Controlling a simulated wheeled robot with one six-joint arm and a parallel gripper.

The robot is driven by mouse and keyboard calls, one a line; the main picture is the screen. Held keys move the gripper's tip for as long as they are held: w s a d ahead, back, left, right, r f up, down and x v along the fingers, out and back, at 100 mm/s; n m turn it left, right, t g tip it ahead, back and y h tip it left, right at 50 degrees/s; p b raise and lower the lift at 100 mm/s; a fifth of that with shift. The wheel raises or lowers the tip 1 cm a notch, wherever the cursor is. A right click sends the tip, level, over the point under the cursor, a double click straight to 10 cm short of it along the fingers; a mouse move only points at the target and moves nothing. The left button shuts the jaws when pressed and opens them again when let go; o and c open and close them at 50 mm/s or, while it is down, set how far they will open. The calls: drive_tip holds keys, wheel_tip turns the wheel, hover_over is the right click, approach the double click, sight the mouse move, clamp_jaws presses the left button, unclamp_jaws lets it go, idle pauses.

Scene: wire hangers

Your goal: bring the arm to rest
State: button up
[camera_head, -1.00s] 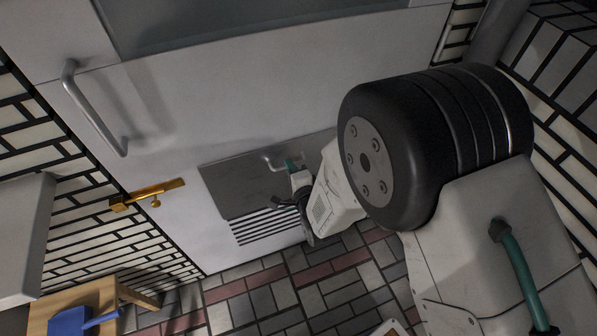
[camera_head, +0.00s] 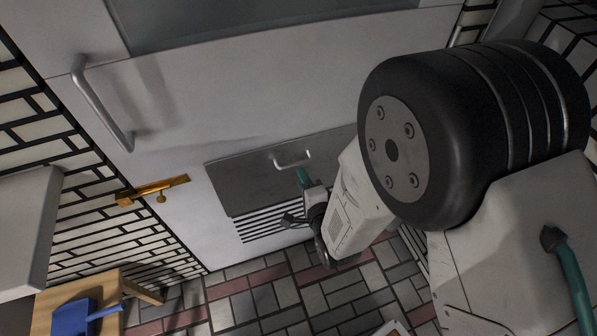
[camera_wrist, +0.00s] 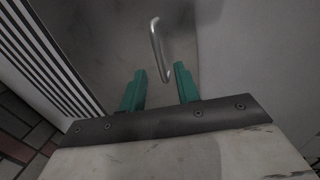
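My gripper (camera_head: 303,178) hangs low in front of the large pale door (camera_head: 230,90), beside a grey metal panel (camera_head: 245,180) with a small bent handle (camera_head: 293,160). In the wrist view my gripper (camera_wrist: 160,72) shows two green fingers standing apart with nothing between them, so it is open and empty. The small handle (camera_wrist: 157,48) shows beyond the fingertips and looks apart from them. My arm reaches down from the right of the head view and hides part of the door and floor. No wire hanger is seen.
A long bar handle (camera_head: 100,105) stands out from the door at upper left. A brass latch (camera_head: 155,190) is at the door's left edge. A wooden stool (camera_head: 140,291) with a blue object (camera_head: 75,318) stands at lower left. The tiled floor (camera_head: 270,300) near the door looks clear.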

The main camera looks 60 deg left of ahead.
drive_tip(key=shift+s+d+r, duration=0.15)
drive_tip(key=shift+s+d, duration=0.05)
drive_tip(key=shift+d, duration=0.5)
